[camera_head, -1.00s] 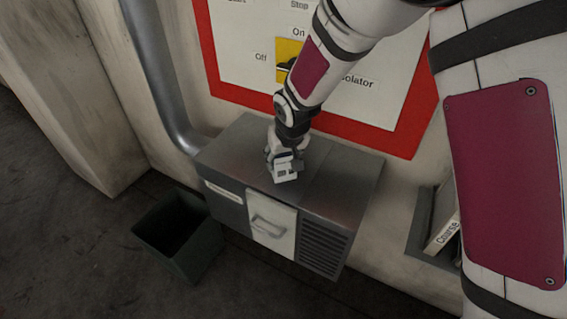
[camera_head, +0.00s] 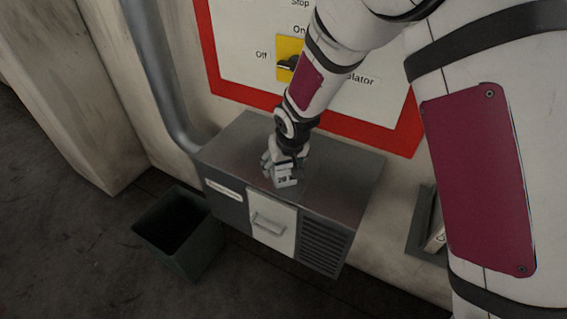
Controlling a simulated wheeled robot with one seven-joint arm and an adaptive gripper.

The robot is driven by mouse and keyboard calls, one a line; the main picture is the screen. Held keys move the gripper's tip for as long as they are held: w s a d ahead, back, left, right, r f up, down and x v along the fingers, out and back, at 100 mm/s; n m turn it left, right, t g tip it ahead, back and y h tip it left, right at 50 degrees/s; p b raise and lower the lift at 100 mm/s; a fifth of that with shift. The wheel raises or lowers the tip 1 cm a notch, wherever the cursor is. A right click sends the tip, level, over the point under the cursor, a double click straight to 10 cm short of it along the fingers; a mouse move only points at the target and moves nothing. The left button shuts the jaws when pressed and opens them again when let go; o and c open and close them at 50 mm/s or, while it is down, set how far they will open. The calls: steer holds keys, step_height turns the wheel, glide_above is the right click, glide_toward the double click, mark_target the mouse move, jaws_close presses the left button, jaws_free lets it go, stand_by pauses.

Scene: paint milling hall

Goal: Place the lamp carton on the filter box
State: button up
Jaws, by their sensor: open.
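The filter box (camera_head: 340,182) is a grey metal box against the wall, with a flat top, a white handled panel and louvres on its front. The lamp carton (camera_head: 287,182) appears as a small white box with dark marks, at the middle of that top near its front edge. It seems to rest on the top, though its underside contact is hard to make out. My gripper (camera_head: 282,167) is open, pointing down around or just behind the carton. Its fingers partly hide the carton, and I cannot tell whether they touch it.
A dark open bin (camera_head: 178,235) stands on the floor at lower left. A grey pipe (camera_head: 158,85) runs down the wall to the box. A red-bordered isolator sign (camera_head: 240,50) is behind my arm. A wall holder (camera_head: 425,228) is at right. The box top is otherwise clear.

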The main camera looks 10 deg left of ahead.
steer(key=v, duration=1.2)
steer(key=shift+r+p, duration=0.2)
steer(key=shift+p, duration=0.15)
steer(key=s+d+r+m+h, duration=0.1)
steer(key=s+d+r, duration=0.3)
steer(key=d+r, duration=0.3)
steer(key=s+d+r+m+h, duration=0.1)
steer(key=s+d+r, duration=0.35)
steer(key=d, duration=0.45)
steer(key=s+d+r+m, duration=0.1)
steer(key=s+d, duration=0.4)
steer(key=s, duration=0.4)
steer(key=s+d+r+m, duration=0.2)
steer(key=s+d, duration=0.3)
steer(key=s, duration=0.4)
steer(key=shift+s+r, duration=0.2)
steer(key=shift+r, duration=0.05)
steer(key=shift+d+r, duration=0.1)
steer(key=shift+r+p, duration=0.95)
steer(key=shift+r, duration=0.1)
